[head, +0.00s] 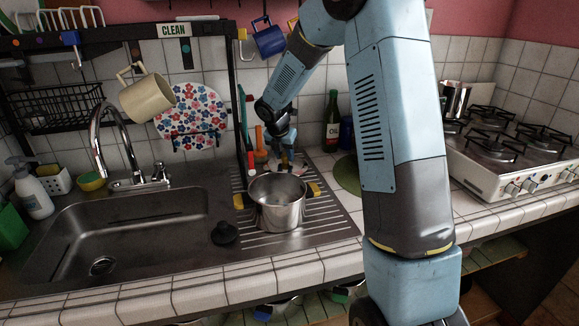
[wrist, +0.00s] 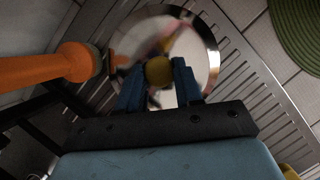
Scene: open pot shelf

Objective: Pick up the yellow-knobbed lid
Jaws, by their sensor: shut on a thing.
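The lid (wrist: 205,55) is a round, shiny metal disc in the wrist view, with blurred pink and yellow patches on its surface. Its yellow knob (wrist: 158,71) sits between the blue fingers of my gripper (wrist: 158,80), which are shut on it. In the head view my gripper (head: 284,158) points down just behind and above the rim of a steel pot (head: 278,213) with yellow handles.
The pot stands on the ridged drainboard (head: 328,222). An orange-handled utensil (wrist: 50,65) is close to the left of my fingers. A green round mat (head: 347,174) and a dark green bottle (head: 332,124) stand to the right. The sink (head: 130,235) is to the left.

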